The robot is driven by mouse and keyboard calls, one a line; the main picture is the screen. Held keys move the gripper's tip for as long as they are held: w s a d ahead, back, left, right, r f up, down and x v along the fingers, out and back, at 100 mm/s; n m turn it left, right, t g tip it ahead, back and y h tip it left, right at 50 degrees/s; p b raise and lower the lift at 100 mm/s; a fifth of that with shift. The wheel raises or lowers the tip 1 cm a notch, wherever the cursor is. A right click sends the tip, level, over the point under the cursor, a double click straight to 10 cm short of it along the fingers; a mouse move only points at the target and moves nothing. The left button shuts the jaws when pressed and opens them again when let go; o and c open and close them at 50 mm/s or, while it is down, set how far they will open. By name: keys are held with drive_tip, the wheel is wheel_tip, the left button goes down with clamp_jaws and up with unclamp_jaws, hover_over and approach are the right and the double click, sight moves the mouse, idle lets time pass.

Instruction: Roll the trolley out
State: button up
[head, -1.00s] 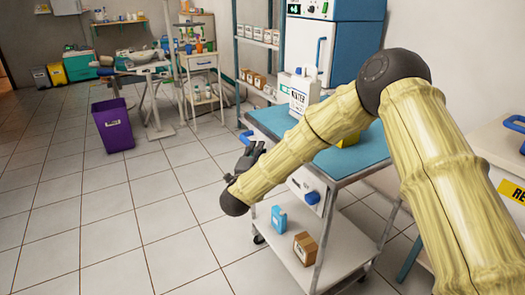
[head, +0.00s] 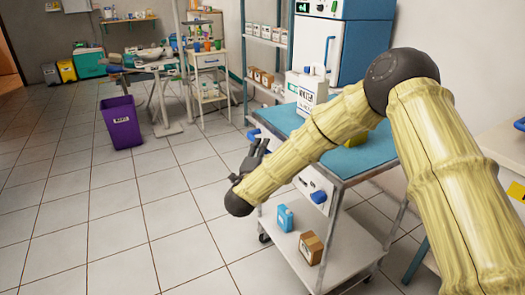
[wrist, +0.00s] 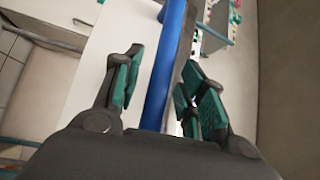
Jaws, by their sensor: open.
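The trolley stands in the middle right of the head view, with a blue top (head: 352,160) and a grey-white lower shelf (head: 345,255). My gripper (head: 258,150) is at its left side, partly hidden by my own arm. In the wrist view a blue handle bar (wrist: 168,60) passes between the two open fingers (wrist: 158,85), in front of a pale panel. Whether the fingers touch the bar is not clear. A blue end piece (head: 319,197) also shows on the trolley's side in the head view; my arm covers the stretch between.
A white labelled container (head: 308,95) stands on the trolley top; a blue carton (head: 285,218) and a brown box (head: 311,247) are on the lower shelf. A shelf rack and blue cabinet (head: 325,50) stand behind. Open tiled floor lies left, with a purple bin (head: 120,124).

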drive_tip(key=v, duration=1.1)
drive_tip(key=shift+s, duration=0.2)
drive_tip(key=s+d+f+n+g+y, duration=0.2)
drive_tip(key=s+d+f+n, duration=0.15)
drive_tip(key=f, duration=0.55)
drive_tip(key=s+d+f+n+g+y, duration=0.1)
drive_tip(key=s+d+f+n+g, duration=0.25)
drive_tip(key=f, duration=0.55)
drive_tip(key=s+d+f+n+g+y, duration=0.2)
drive_tip(key=s+d+f+n, duration=0.15)
drive_tip(key=f, duration=0.55)
drive_tip(key=s+d+f+n+g, duration=0.35)
drive_tip(key=s+d+f, duration=0.25)
drive_tip(key=s, duration=0.5)
drive_tip(key=s+d+f+n+g, duration=0.2)
drive_tip(key=s+d+f+g, duration=0.2)
drive_tip(key=s+d+f, duration=0.5)
drive_tip(key=s+d+r+n+g+h, duration=0.1)
drive_tip(key=s+d+g, duration=0.1)
drive_tip(key=s, duration=0.6)
drive_tip(key=s+d+r+n+g, duration=0.1)
drive_tip(key=s+d+g, duration=0.15)
drive_tip(key=s, duration=0.45)
wheel_tip(320, 180, up, 27)
drive_tip(key=p, duration=2.7)
drive_tip(key=shift+w+d+f, duration=0.1)
drive_tip(key=shift+c, duration=0.2)
